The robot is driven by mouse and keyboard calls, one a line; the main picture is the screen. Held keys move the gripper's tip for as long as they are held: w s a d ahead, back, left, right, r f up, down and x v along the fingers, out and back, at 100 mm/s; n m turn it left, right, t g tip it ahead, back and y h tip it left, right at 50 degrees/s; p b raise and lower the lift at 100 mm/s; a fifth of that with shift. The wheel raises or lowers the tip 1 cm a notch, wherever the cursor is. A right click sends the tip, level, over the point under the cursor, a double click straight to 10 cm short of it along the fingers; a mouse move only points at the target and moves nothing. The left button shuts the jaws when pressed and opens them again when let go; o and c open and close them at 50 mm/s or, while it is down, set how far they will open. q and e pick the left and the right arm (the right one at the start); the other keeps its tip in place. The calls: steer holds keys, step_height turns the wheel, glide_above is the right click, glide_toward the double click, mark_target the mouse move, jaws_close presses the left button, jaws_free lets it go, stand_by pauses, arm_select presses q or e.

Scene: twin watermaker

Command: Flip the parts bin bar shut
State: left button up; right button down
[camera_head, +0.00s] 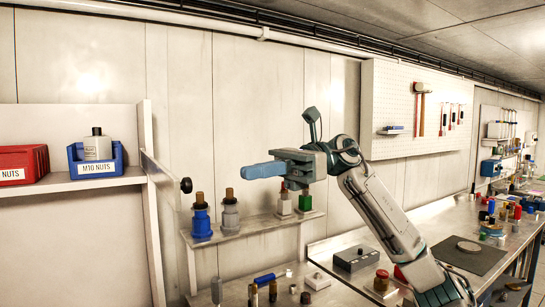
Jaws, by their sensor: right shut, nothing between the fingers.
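The parts bin bar (160,168) is a pale bar with a black knob (186,185) at its end. It sticks out from the upright post at the right end of the bin shelf, away from the bin fronts. A blue bin (96,168) labelled M10 NUTS and a red bin (22,166) stand on the shelf with nothing across their fronts. My right gripper (262,171) is shut and empty, its blue fingers pointing left. In the picture it is to the right of the knob, apart from it. My left gripper is not in view.
A small wall shelf (250,229) below my right gripper holds several bottles, including a blue one (202,220). A cluttered workbench (440,227) runs along the right. A pegboard (390,90) with hammers hangs behind. The space between knob and gripper looks free.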

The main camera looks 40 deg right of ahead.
mark_target(191, 185)
steer(key=p+x, duration=0.4)
steer(key=x, duration=0.4)
steer(key=shift+r+p, duration=0.15)
steer(key=shift+p, duration=0.25)
steer(key=shift+a, duration=0.1)
